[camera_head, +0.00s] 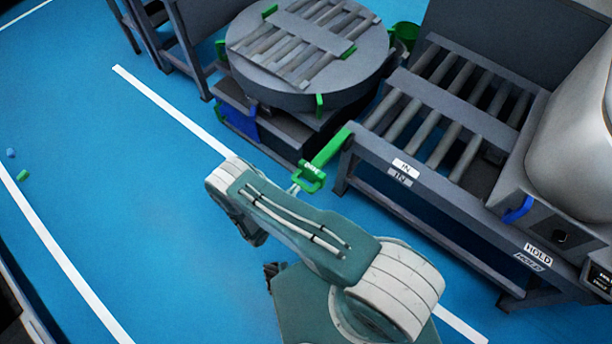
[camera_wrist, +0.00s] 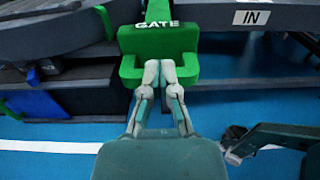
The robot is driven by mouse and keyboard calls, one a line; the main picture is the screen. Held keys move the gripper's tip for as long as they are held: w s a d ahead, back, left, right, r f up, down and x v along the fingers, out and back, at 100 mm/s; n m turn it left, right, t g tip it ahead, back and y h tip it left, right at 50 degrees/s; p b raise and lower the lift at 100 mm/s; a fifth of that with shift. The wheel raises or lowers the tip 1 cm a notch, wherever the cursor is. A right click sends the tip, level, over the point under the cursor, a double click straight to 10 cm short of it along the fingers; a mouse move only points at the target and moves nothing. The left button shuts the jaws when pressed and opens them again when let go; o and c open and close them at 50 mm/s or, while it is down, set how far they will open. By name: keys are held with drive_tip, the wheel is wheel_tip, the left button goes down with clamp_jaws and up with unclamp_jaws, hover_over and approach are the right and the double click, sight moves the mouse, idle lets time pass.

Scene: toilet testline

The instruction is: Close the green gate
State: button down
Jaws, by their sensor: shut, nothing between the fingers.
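The green gate (camera_head: 328,149) is a bar at the left end of the IN conveyor, beside the round turntable. Its handle (camera_head: 313,184) is a green loop that juts out over the blue floor. In the wrist view the green block marked GATE (camera_wrist: 130,40) is straight ahead. My gripper (camera_wrist: 160,68) is shut and empty, with its fingertips together in front of the lower part of the handle. I cannot tell whether they touch it. In the head view my gripper (camera_head: 296,188) is at the handle, mostly hidden behind my arm.
The grey roller conveyor (camera_head: 440,105) with an IN label stands right of the gate. The round turntable (camera_head: 310,98) with rollers stands behind it on the left. A blue part (camera_head: 240,122) sits on the turntable base.

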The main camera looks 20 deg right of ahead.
sight(310, 172)
drive_tip(key=x, duration=0.6)
drive_tip(key=shift+w+d, duration=0.15)
drive_tip(key=shift+w+d, duration=0.1)
